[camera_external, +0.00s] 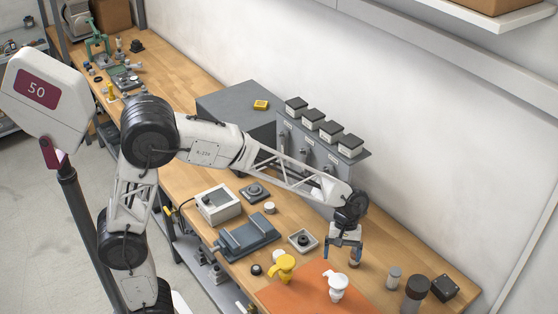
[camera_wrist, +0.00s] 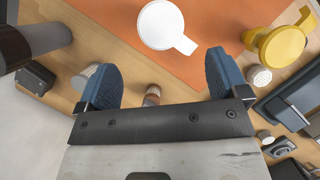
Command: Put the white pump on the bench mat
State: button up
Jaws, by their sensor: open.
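The white pump (camera_external: 337,287) stands upright on the orange bench mat (camera_external: 305,293). It also shows at the top of the wrist view (camera_wrist: 160,22), with its nozzle toward the lower right and the mat (camera_wrist: 213,25) around it. My gripper (camera_external: 344,246) is open and empty above the wooden bench, just past the mat's far edge. In the wrist view its two blue fingertips (camera_wrist: 163,72) are apart, and the pump lies beyond them, not between them.
A yellow pump (camera_external: 285,268) stands at the mat's far left edge. A small brown bottle (camera_wrist: 152,95) is below my open fingers. A dark cylinder (camera_external: 415,292), a light jar (camera_external: 394,277) and a black box (camera_external: 445,288) stand to the right. A blue-grey vise-like tool (camera_external: 247,236) lies left.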

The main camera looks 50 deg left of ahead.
jog(key=shift+a+r, duration=0.1)
jog(key=shift+r, duration=0.2)
dwell(0.4)
jog(key=s+a+r+m+t+y, duration=0.1)
jog(key=s+a+r+m+t, duration=0.4)
jog(key=s+a, duration=0.65)
jog(key=s+a+r+m+y, duration=0.1)
jog(key=s+a+m, duration=0.3)
jog(key=s+a, duration=1)
jog(key=shift+s+r+t+y, duration=0.4)
jog(key=shift+s+y, duration=0.15)
jog(key=shift+y, duration=0.05)
